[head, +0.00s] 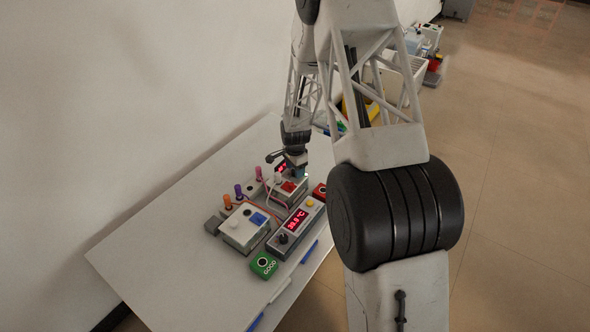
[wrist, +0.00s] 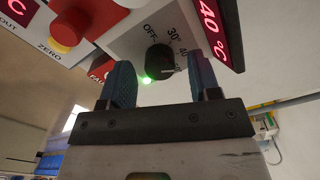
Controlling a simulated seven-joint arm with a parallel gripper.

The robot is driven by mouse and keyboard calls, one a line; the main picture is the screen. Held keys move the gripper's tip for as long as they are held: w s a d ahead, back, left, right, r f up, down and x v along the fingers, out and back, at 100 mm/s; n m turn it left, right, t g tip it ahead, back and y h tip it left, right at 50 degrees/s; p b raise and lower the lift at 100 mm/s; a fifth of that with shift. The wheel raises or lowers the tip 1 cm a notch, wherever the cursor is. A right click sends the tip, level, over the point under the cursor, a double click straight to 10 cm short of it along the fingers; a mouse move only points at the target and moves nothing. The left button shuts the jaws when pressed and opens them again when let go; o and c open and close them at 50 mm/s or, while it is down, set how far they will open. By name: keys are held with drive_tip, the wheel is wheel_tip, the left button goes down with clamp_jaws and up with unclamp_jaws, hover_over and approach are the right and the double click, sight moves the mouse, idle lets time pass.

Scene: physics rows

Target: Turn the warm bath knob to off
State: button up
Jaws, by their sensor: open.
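The bath knob (wrist: 158,59) is a small black dial on a light grey panel in the wrist view, with OFF, 30° and 40 marked around it. A short white mark shows at its lower right edge; its exact setting is hard to read. A green light (wrist: 147,79) glows beside it, and a red display (wrist: 212,25) reads 40 °C. My gripper (wrist: 161,66) is open, with one blue finger on each side of the knob and visible gaps. In the head view my gripper (head: 297,172) is over the far device (head: 290,190); the knob is hidden there.
A second box with a red display (head: 297,222) and a white box with a blue patch (head: 245,230) stand close by. A green GOOD block (head: 264,265), a red block (head: 319,191) and pens lie around them. The table's (head: 170,260) near left part is clear.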

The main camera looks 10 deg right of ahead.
drive_tip(key=shift+f, duration=0.2)
drive_tip(key=c, duration=0.9)
